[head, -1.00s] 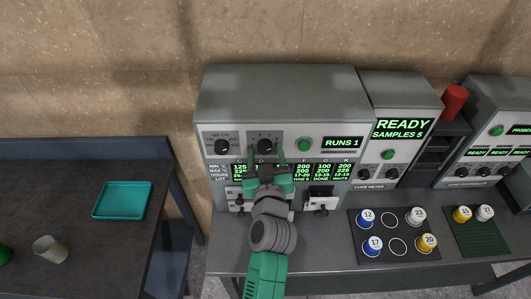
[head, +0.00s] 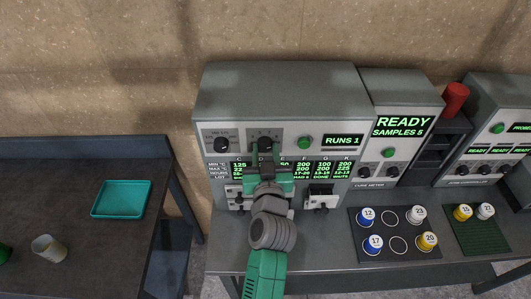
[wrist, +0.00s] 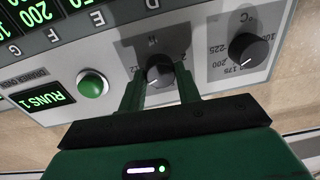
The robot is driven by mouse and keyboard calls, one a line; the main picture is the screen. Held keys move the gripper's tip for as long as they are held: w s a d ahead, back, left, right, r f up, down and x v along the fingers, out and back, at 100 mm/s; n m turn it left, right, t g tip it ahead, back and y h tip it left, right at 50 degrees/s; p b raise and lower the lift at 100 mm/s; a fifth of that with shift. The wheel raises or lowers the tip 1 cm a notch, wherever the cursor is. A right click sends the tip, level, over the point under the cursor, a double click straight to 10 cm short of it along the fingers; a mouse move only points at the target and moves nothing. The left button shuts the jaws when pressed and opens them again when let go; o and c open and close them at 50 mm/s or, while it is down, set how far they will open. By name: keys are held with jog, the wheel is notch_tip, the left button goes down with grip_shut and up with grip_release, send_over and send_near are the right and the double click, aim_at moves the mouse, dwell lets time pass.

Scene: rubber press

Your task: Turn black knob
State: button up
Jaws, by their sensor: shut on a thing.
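A black knob (wrist: 159,76) with a white pointer line sits on the press's light front panel, over a small scale. My gripper (wrist: 160,88) has its two green fingers on either side of this knob, shut on it. In the head view my gripper (head: 264,152) covers most of the knob at the middle of the panel. A second black knob (head: 222,146) with a °C scale is to its left; in the wrist view this knob (wrist: 250,52) is to the right, its pointer near 175.
A green button (head: 304,143) and a RUNS 1 display (head: 343,141) are right of the gripped knob. A lit table of values (head: 300,170) lies below. Numbered sample cups (head: 375,243) stand on a dark mat (head: 396,262) to the right. A teal tray (head: 121,198) is on the left table.

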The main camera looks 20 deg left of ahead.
jog(key=m, duration=0.6)
dwell(0.7)
jog(key=o, duration=1)
